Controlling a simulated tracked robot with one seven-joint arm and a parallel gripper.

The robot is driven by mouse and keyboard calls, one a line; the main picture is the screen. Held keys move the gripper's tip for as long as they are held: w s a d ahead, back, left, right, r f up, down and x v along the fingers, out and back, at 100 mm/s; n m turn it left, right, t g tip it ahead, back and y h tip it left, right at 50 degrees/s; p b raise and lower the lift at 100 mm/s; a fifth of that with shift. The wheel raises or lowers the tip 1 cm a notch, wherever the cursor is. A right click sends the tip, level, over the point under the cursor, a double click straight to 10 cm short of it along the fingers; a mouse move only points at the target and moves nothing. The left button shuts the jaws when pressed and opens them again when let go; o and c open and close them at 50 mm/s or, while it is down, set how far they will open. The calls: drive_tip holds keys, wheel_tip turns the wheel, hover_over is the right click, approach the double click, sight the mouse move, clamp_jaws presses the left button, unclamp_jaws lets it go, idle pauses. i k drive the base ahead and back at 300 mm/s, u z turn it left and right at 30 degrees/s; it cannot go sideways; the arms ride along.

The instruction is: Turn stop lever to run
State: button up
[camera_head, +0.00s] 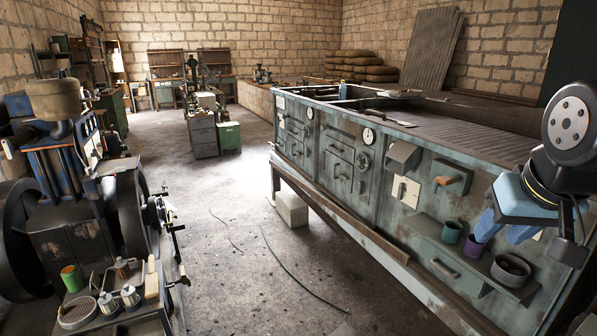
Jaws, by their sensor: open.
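My gripper (506,230) is at the right edge, its blue fingers pointing down and apart, with nothing seen between them. It is in front of the green-grey cabinet (350,180), above a small shelf. A cream plate (405,192) with a small dark fitting is on the cabinet face, left of my gripper. An orange-topped block (447,180) sticks out beside the plate. I cannot tell whether either is the stop lever. The engine (75,190) with dark wheels stands at the left; no lever on it can be made out clearly.
The shelf holds a teal cup (452,232), a purple cup (474,246) and a dark round bowl (511,270). Cans and jars (108,303) stand by the engine. The floor (235,240) between engine and cabinet is mostly clear, with thin cables and a pale block (292,208).

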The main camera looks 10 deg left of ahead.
sight(103, 143)
drive_tip(key=u, duration=0.15)
drive_tip(key=i, duration=1.2)
drive_tip(key=u, duration=1.3)
drive_tip(key=i, duration=1.15)
drive_tip(key=u, duration=0.25)
drive_tip(key=k, duration=0.4)
drive_tip(key=z, duration=0.75)
drive_tip(key=k, duration=0.75)
drive_tip(key=z, duration=0.6)
drive_tip(key=i, duration=1.3)
drive_tip(key=u, duration=0.65)
